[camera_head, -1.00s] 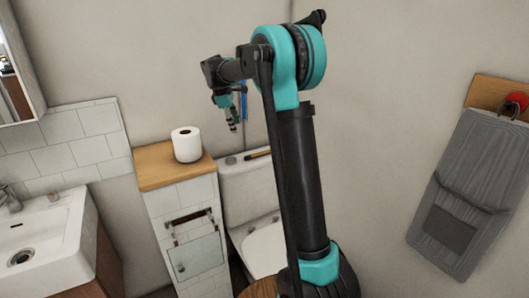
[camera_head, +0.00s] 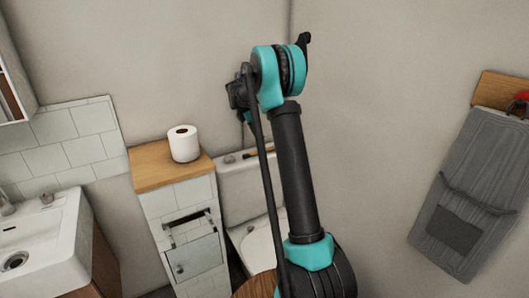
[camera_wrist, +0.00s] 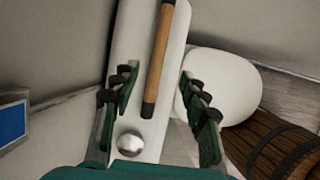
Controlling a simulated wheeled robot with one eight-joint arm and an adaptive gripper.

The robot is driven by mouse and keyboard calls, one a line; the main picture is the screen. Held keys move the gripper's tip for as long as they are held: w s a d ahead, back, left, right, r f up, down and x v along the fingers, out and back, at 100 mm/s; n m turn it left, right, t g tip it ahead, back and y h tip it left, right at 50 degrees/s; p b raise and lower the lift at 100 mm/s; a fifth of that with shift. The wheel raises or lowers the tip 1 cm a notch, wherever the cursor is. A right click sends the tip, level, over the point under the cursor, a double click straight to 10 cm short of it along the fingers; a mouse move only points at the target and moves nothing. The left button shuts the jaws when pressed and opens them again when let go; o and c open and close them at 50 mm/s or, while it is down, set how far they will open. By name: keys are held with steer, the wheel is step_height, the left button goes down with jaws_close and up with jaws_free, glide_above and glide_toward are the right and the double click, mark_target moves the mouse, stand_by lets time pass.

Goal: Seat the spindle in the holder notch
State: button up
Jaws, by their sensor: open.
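The spindle is a brown wooden rod with a dark end (camera_wrist: 158,55). It lies on the white toilet tank top in the wrist view. In the head view, a bit of it (camera_head: 249,154) shows beside my arm. My gripper (camera_wrist: 159,76) is open and empty, with one finger on each side of the rod's near part. Whether the fingers are down at the rod's level is unclear. The holder (camera_head: 188,221) is a pair of brackets on the front of the tiled cabinet, left of the toilet. Its notch is too small to make out.
A paper roll (camera_head: 184,143) stands on the cabinet's wooden top (camera_head: 150,178). A silver flush button (camera_wrist: 130,144) is near the rod's dark end. The toilet (camera_head: 258,245), a brown barrel (camera_wrist: 270,145) and a sink (camera_head: 40,235) surround it.

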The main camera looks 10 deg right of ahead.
mark_target(264, 149)
steer(key=shift+x, duration=4.25)
steer(key=shift+w, duration=0.1)
jaws_close()
